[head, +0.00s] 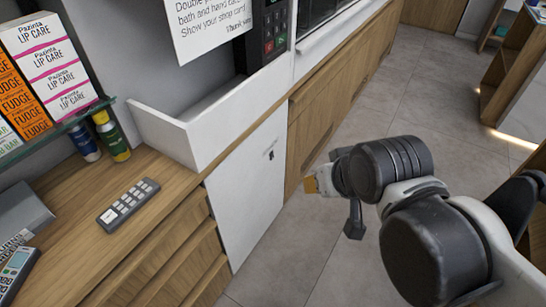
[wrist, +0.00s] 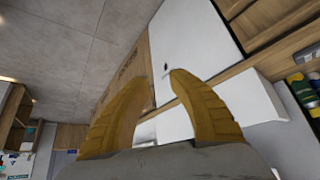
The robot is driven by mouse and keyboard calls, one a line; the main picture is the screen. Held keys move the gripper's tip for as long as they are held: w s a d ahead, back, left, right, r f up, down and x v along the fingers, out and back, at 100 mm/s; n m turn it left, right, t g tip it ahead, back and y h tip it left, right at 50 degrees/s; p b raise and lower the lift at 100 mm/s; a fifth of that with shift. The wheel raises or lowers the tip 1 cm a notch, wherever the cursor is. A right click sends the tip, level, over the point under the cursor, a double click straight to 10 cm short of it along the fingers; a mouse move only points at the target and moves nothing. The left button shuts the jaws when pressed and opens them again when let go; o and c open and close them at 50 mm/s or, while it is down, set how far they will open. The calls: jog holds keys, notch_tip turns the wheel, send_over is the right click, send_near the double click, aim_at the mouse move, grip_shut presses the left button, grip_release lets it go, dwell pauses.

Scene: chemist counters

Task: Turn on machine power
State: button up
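A dark machine with a keypad (head: 274,32) shows at the top of the head view, above a white open box (head: 215,125). Below that box is a white front panel (head: 245,195) with a small dark mark (head: 270,154), too small to identify. The panel also shows in the wrist view (wrist: 200,40), with a small dark spot (wrist: 166,67) near its edge. My gripper (head: 311,184) is right of the panel, apart from it. In the wrist view its two yellow fingers (wrist: 160,63) are spread with nothing between them, the dark spot showing between the tips.
A remote-like keypad (head: 128,202) lies on the wooden counter (head: 75,235) at left. Two bottles (head: 112,136) stand under a glass shelf of boxes (head: 50,65). Wooden drawers (head: 170,250) face the aisle. The tiled floor (head: 290,265) around my arm is clear.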

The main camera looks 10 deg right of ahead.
jog(key=shift+w+r, duration=0.15)
jog(key=shift+w, duration=0.1)
grip_shut()
jog(key=w+d+f+m+g+y+p, duration=0.1)
jog(key=w+f+m, duration=0.1)
jog(key=w+m, duration=0.7)
jog(key=w+d+f+m+y+p, duration=0.15)
jog(key=w+m, duration=0.35)
jog(key=w, duration=0.9)
jog(key=w+d+f+m+y, duration=0.1)
jog(key=w+d+f+m, duration=0.1)
jog(key=f, duration=0.6)
jog(key=w+d+f+m+y+p, duration=0.1)
jog(key=w+d+f+m, duration=0.1)
jog(key=w+f+m, duration=0.3)
jog(key=w+d+f+m+y, duration=0.1)
jog(key=w+f+m, duration=0.3)
jog(key=f, duration=0.8)
jog(key=shift+d+f+m+g+p, duration=0.15)
jog(key=shift+d+m+g+p, duration=0.3)
jog(key=shift+m, duration=0.55)
jog(key=shift+w, duration=0.1)
